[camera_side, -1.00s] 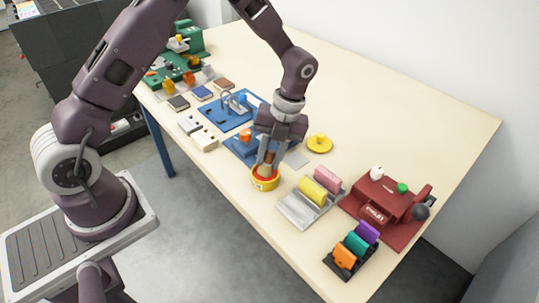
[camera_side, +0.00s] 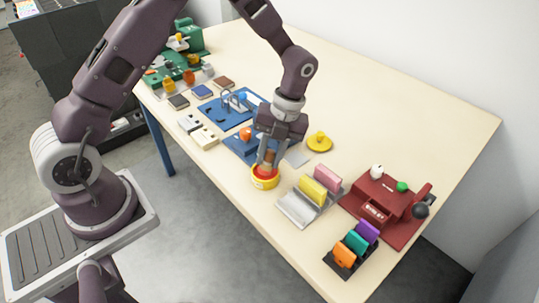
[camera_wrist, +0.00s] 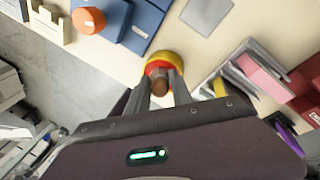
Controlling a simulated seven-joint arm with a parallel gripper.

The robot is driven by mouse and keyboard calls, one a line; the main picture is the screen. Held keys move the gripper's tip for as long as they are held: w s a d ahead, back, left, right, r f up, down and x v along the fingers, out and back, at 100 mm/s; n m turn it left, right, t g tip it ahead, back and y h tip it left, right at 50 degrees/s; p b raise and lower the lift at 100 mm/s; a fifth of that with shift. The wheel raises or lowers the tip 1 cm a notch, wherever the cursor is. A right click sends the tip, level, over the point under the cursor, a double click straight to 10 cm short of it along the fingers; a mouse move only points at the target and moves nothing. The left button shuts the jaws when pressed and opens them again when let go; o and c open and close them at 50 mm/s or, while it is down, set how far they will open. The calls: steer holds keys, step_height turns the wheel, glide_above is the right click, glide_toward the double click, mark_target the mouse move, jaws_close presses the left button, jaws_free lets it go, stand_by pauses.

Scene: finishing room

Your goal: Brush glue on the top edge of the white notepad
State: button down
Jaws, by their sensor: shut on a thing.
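My gripper (camera_side: 268,160) is shut on a brown-handled brush (camera_side: 269,157), held roughly upright over a yellow glue pot (camera_side: 265,183) with a red top. In the wrist view the brush (camera_wrist: 159,80) sits between my fingers, in front of the pot (camera_wrist: 161,56). The brush's lower end is hidden, so I cannot tell whether it touches the glue. A pale flat square (camera_side: 297,158) lies behind and right of the pot, beside a blue block with an orange knob. It may be the white notepad; it also shows in the wrist view (camera_wrist: 208,15).
The blue block (camera_side: 242,150) stands close left of the pot. A grey stand (camera_side: 300,208) with yellow and pink rolls is close right. A red machine (camera_side: 385,205) and a rack of coloured pieces (camera_side: 350,248) stand further right. The table's back is clear.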

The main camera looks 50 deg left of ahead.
mark_target(269, 152)
steer(key=shift+r, duration=3.5)
